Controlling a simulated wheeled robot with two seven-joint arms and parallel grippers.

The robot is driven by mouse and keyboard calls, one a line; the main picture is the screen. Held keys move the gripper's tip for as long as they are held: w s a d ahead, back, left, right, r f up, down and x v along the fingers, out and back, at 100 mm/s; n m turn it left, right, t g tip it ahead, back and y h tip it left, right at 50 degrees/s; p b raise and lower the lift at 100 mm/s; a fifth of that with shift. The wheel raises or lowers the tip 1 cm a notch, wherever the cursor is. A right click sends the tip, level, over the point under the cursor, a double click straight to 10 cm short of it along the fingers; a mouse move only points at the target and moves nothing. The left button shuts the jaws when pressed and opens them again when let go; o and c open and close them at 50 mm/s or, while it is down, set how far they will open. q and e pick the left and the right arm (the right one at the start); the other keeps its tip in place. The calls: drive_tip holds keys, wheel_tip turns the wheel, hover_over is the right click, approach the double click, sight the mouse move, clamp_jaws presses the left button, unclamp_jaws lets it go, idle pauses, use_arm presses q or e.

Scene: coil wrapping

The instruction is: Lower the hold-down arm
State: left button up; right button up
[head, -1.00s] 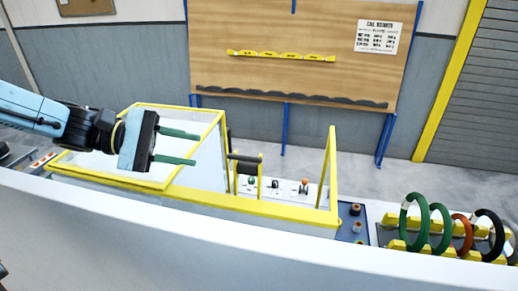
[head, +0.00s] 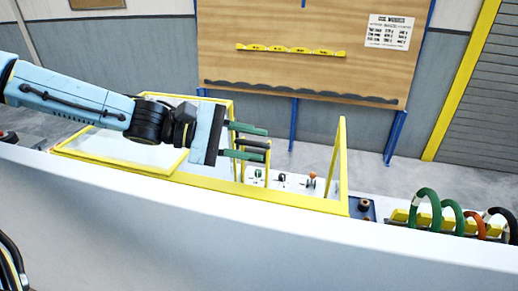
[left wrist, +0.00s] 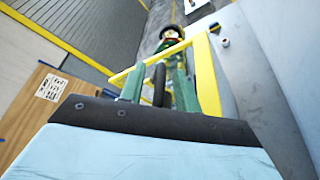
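The hold-down arm shows as a dark cylindrical handle (head: 256,143) on thin yellow bars inside the yellow-framed machine. In the left wrist view the dark handle (left wrist: 159,84) lies lengthwise between my green fingers. My left gripper (head: 248,142) reaches in from the left with its two fingers above and below the handle in the head view. In the left wrist view my left gripper (left wrist: 158,88) is open, with small gaps visible between fingers and handle. The lower part of the hold-down arm is largely hidden by the gripper and frame. My right gripper is not in view.
The yellow frame (head: 341,165) rises to the right of the gripper. A white panel with several small controls (head: 283,180) sits below the handle. A wooden board (head: 300,75) stands behind.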

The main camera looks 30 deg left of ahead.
use_arm(q)
drive_tip(key=shift+b+x, duration=0.3)
drive_tip(key=shift+x, duration=0.6)
clamp_jaws()
